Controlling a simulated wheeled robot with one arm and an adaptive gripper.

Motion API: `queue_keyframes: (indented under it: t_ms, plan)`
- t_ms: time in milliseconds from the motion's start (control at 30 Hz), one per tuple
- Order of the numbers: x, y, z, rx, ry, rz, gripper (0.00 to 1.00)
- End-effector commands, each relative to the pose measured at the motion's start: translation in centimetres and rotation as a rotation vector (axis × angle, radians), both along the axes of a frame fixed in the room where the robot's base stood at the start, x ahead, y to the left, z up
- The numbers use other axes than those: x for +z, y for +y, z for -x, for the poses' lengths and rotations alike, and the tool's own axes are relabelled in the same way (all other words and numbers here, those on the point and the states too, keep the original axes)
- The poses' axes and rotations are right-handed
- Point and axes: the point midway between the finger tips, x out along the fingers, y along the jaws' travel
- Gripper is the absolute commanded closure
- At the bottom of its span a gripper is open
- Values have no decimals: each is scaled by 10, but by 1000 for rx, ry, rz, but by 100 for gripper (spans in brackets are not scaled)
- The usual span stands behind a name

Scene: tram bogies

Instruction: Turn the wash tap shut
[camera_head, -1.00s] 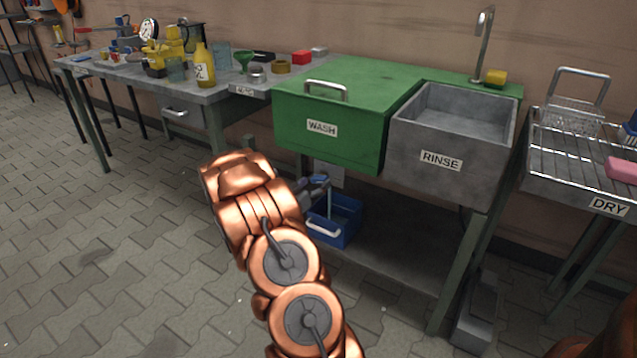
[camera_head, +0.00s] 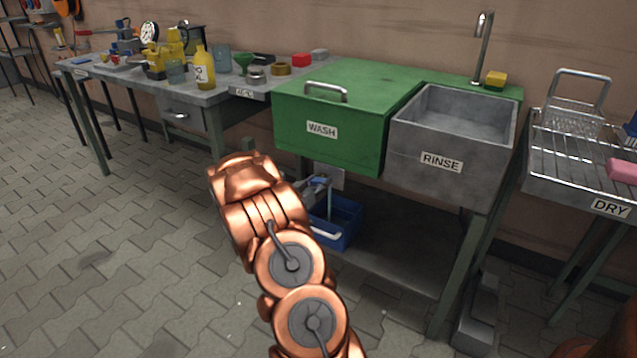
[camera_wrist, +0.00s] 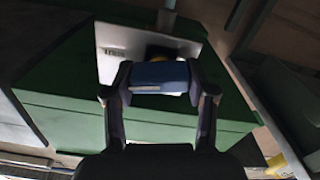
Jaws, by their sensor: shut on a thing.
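The wash tap's blue handle (camera_wrist: 158,77) shows in the wrist view, lying crosswise between the fingertips. My gripper (camera_wrist: 160,88) is shut on it, one finger at each end. A bit of yellow shows behind the handle, in front of a pale plate (camera_wrist: 112,45) with a small label. In the head view my gripper (camera_head: 318,184) is under the green WASH basin (camera_head: 350,145), partly hidden by my copper-coloured arm. The pale plate (camera_head: 331,176) shows just beside it. The tap's body is mostly hidden, and I cannot tell how far the handle is turned.
A blue crate (camera_head: 345,222) stands on the lower shelf (camera_head: 395,270), close below my gripper. The grey RINSE basin (camera_head: 432,150) and its green frame leg are to the right. A cluttered workbench (camera_head: 215,94) is to the left. The paved floor at left is clear.

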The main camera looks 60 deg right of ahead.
Motion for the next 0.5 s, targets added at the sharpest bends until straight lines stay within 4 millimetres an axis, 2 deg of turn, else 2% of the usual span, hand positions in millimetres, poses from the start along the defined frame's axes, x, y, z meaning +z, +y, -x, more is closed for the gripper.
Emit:
queue_keyframes:
  t_ms: [33, 233, 500]
  plan:
    - [0, 0, 0, 0, 0, 0, 59]
    - [0, 0, 0, 0, 0, 0, 79]
    - [0, 0, 0, -1, -69, -4, 79]
